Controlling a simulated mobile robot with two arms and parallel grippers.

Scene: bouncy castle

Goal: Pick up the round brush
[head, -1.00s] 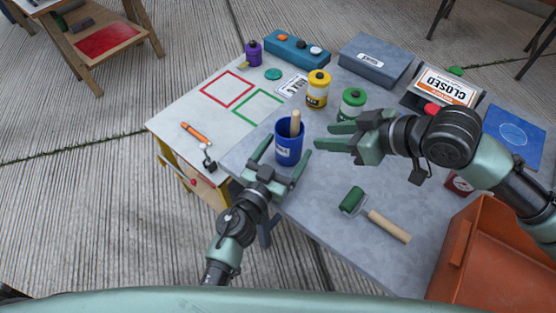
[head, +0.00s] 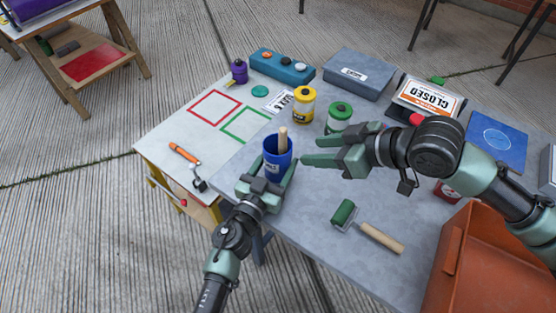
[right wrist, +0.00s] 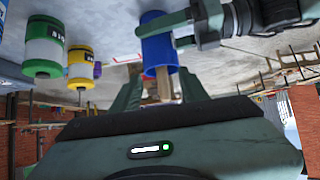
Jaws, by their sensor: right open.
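A blue cup (head: 277,162) stands on the grey table with a wooden handle (head: 283,140) sticking up out of it. The handle's lower end is hidden in the cup, so I cannot see a brush head. My left gripper (head: 275,178) has its fingers against both sides of the cup. My right gripper (head: 313,150) is open and empty, just right of the cup, its fingers pointing at it. In the right wrist view, the cup (right wrist: 158,48) and the handle (right wrist: 164,88) show between the right gripper's fingers (right wrist: 158,90).
A green paint roller (head: 343,212) lies in front on the table. Yellow (head: 304,106) and green (head: 339,118) jars stand behind the cup. An orange bin (head: 480,255) is at the right front. An orange-handled tool (head: 184,153) lies on the left board.

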